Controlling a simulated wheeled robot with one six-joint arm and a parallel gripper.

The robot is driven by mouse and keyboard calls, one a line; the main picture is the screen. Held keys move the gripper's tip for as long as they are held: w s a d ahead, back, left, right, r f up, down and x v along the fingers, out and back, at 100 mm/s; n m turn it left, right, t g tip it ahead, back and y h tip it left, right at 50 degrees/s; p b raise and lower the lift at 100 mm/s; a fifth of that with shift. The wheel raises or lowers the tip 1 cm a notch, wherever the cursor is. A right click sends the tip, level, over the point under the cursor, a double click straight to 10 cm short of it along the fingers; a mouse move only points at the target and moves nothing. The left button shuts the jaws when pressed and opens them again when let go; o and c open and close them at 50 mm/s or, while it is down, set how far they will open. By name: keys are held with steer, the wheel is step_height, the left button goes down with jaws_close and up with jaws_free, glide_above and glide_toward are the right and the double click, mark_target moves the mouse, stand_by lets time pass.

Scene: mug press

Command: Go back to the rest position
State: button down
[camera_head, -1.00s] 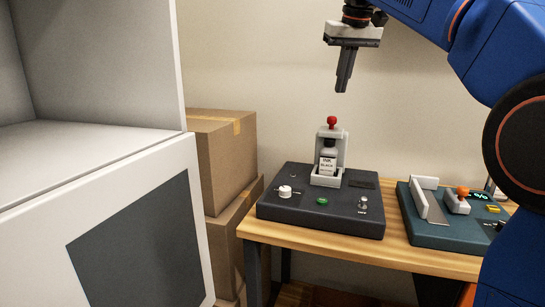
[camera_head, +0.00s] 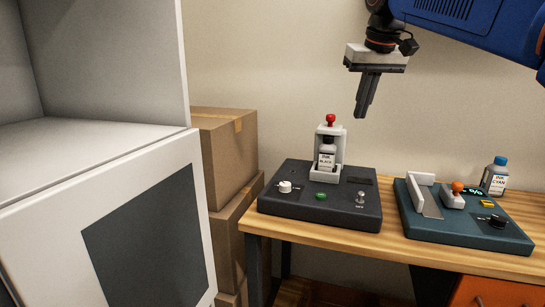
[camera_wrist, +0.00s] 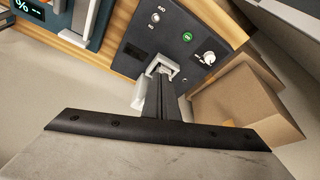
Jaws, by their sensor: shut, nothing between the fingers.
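My gripper (camera_head: 361,114) is shut and empty, pointing down. It hangs in the air above and a little right of the dark press box on the wooden table. In the wrist view its closed fingers (camera_wrist: 158,92) cover part of the grey holder. The dark box (camera_head: 300,207) has a white knob (camera_head: 285,187), a green button (camera_head: 321,196) and a small metal switch. A bottle labelled INK BLACK (camera_head: 327,156) stands in the light holder (camera_head: 339,150) under a red-topped knob (camera_head: 331,119).
A teal device (camera_head: 450,231) with an orange-topped knob (camera_head: 458,187) sits to the right. An INK CYAN bottle (camera_head: 495,177) stands behind it. Stacked cardboard boxes (camera_head: 224,145) and a white cabinet (camera_head: 110,160) are at left. The air around my gripper looks clear.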

steer(key=s+d+f, duration=0.3)
steer(key=s+f, duration=1.1)
steer(key=f, duration=0.4)
steer(key=s+d+f+m, duration=0.1)
steer(key=s+d+f, duration=0.3)
steer(key=s+f, duration=1.1)
step_height(320, 180, down, 3)
steer(key=shift+f+t+h, duration=0.2)
steer(key=shift+t+h, duration=0.1)
